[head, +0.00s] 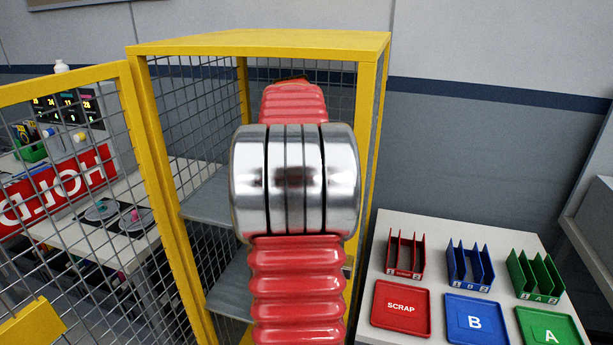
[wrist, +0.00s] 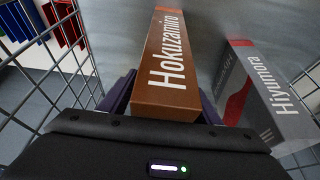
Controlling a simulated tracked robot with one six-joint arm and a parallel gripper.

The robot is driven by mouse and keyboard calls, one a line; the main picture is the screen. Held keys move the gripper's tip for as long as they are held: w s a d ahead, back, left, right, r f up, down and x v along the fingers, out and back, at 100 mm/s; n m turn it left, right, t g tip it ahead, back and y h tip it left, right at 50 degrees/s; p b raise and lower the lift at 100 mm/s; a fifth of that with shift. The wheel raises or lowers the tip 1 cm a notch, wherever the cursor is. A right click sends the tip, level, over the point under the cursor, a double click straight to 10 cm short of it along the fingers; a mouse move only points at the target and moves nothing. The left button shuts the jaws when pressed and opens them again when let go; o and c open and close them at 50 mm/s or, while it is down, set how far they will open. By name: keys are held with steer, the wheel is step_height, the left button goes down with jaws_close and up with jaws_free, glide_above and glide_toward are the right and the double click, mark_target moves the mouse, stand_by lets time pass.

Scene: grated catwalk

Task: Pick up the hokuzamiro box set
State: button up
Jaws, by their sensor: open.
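The Hokuzamiro box set (wrist: 168,70) is a brown-orange box with white lettering, on a grey shelf in the wrist view. My gripper (wrist: 165,88) is open, with a dark finger on either side of the box's near end. The near end of the box sits between the fingers, close to the dark gripper body. Whether the fingers touch it I cannot tell. In the head view my red ribbed arm reaches into a yellow-framed mesh cage (head: 258,42) and hides the box and gripper.
A grey and red Hiyumora box (wrist: 268,95) stands just right of the Hokuzamiro box. Mesh walls (wrist: 40,85) flank the shelf. The open cage door (head: 75,190) is at left. A table at right holds red SCRAP (head: 401,309), blue B (head: 476,321) and green A (head: 549,328) trays.

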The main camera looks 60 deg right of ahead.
steer(key=shift+c, duration=0.6)
jaws_close()
steer(key=shift+r, duration=0.2)
